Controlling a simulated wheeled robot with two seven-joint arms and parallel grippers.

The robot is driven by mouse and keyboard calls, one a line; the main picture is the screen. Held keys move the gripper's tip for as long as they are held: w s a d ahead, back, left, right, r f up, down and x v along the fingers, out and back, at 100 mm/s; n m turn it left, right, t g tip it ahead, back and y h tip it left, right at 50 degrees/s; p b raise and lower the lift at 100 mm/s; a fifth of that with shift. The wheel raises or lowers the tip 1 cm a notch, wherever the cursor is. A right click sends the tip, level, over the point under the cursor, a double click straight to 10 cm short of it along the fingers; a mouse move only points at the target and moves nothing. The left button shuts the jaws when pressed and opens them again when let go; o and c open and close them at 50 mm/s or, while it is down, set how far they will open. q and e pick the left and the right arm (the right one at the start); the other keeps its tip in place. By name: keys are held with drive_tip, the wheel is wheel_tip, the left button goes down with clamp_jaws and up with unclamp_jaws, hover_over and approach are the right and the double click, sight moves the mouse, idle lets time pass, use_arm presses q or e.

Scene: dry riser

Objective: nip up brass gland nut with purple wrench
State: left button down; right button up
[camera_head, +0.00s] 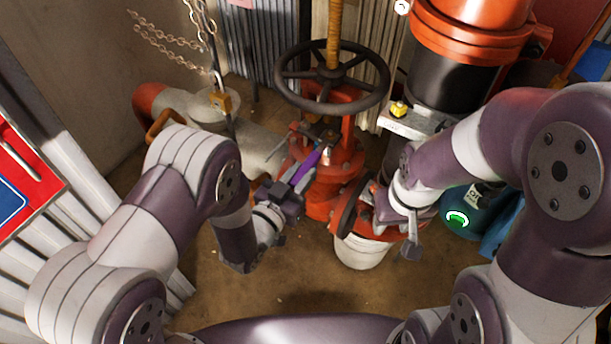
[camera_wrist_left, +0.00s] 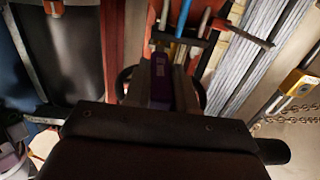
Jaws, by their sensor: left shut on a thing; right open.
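The purple wrench (camera_head: 305,166) is held in my left gripper (camera_head: 290,190), which is shut on its handle. The wrench slants up and right toward the red valve (camera_head: 345,160) under the black handwheel (camera_head: 333,78). Its far end is by small metal parts in the valve's yoke; I cannot tell whether it sits on the brass gland nut, which I cannot make out clearly. In the left wrist view the purple handle (camera_wrist_left: 161,82) shows beyond the dark gripper body. My right gripper (camera_head: 382,210) is open, low beside the valve's right flange, partly hidden by its own wrist.
A white bucket (camera_head: 360,252) stands below the valve's right flange. A padlock (camera_head: 220,100) hangs on a chain at left. A red and black pipe (camera_head: 455,75) rises at back right. A green-lit teal object (camera_head: 457,220) is at right. The floor in front is clear.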

use_arm(q)
drive_tip(key=w+a+m+g+h+b, duration=0.2)
drive_tip(key=w+a+m+g+h, duration=0.2)
drive_tip(key=w+m+g+h, duration=0.1)
drive_tip(key=shift+a+m+g+h, duration=0.15)
drive_tip(key=shift+m+g+h, duration=0.15)
drive_tip(key=shift+g, duration=0.4)
idle(0.5)
drive_tip(key=shift+r, duration=0.15)
